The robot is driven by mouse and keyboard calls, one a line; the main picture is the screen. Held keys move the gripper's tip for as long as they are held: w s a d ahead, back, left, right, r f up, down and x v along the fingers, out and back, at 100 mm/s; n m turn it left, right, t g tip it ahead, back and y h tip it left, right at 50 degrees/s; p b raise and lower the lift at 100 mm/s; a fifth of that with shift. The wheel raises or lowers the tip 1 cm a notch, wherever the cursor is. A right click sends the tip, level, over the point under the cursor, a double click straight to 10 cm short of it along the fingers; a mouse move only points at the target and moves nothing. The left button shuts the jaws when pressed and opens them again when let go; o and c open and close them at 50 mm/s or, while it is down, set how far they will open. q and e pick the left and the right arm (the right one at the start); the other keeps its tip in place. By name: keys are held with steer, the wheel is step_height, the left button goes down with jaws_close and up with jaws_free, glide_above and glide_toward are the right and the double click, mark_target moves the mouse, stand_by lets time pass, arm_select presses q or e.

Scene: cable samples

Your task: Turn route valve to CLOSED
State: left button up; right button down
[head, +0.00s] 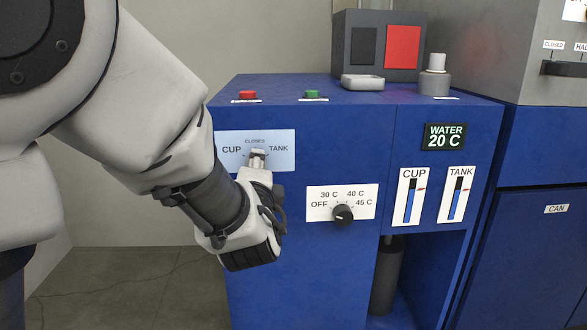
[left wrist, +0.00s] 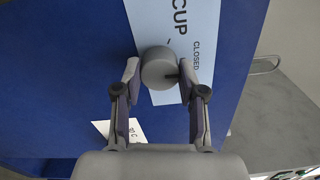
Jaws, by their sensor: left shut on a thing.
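The route valve is a round grey knob (left wrist: 160,68) on a pale blue label plate (head: 287,138) marked CUP, CLOSED and TANK, on the blue machine front. My left gripper (head: 258,160) is shut on the knob. In the left wrist view its fingers (left wrist: 160,80) sit on either side of the knob. A dark mark on the knob lies on its right side in that view, the side where the word CLOSED is. Whether it lines up exactly with CLOSED I cannot tell. The gripper hides much of the knob in the head view. My right gripper is not in view.
A black temperature dial (head: 343,215) sits lower right of the valve. Red (head: 247,95) and green (head: 312,94) buttons are on the top. CUP (head: 411,196) and TANK (head: 456,196) gauges and a WATER 20 C display (head: 444,137) are at right.

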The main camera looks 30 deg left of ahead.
arm_select(q)
steer(key=shift+n, duration=0.3)
steer(key=o, duration=1.1)
steer(key=shift+o, duration=0.2)
